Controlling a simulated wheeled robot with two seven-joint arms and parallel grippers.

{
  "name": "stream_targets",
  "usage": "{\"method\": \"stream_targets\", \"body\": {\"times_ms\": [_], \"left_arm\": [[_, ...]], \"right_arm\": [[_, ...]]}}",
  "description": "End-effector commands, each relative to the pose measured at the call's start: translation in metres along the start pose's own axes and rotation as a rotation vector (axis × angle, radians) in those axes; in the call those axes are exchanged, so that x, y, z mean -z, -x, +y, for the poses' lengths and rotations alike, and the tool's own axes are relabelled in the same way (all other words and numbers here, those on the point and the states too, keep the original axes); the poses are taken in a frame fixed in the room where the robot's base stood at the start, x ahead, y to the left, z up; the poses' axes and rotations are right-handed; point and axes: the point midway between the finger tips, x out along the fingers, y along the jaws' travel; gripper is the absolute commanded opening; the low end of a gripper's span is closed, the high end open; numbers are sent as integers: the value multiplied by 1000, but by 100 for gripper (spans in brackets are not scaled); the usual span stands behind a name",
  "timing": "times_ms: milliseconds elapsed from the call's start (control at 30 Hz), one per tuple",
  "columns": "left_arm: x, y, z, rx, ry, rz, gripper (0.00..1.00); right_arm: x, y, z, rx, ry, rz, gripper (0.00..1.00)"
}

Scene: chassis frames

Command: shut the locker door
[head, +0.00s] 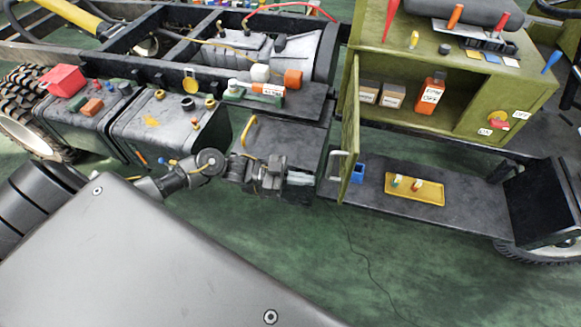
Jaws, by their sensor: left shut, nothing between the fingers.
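The olive-green locker (465,80) stands on the dark chassis frame. Its door (350,130) is open, swung out toward me from the left side of the opening, so I see it nearly edge-on. A pale grey handle (336,165) shows low on the door's left-facing side. My left gripper (312,179) is shut and empty. It is just left of the door, near the handle and at about its height in the picture; a small gap shows between them. My right gripper is not in view.
Inside the locker are small boxes (392,95) and an orange bottle (430,93). Below the opening, a yellow tray (414,190) and a blue cup (358,174) rest on the dark shelf (460,193). Tools lie on the locker top. Dark tanks (170,120) stand left of my gripper.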

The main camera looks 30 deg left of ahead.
Motion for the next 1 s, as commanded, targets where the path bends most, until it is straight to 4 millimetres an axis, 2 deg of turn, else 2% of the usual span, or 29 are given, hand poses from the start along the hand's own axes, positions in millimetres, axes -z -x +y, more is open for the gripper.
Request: {"method": "stream_targets", "body": {"times_ms": [33, 200, 400, 600, 1000], "left_arm": [[5, -12, 0, -1, 0, 4, 0], [4, -43, 0, 0, 1, 1, 0], [2, -66, 0, 0, 0, 1, 0], [0, -73, 0, 1, -1, -1, 0], [0, -75, 0, 10, -1, 0, 0]], "right_arm": [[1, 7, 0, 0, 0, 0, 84], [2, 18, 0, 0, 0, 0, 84], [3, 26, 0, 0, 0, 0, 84], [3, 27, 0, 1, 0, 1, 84], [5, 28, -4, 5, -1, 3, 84]]}}
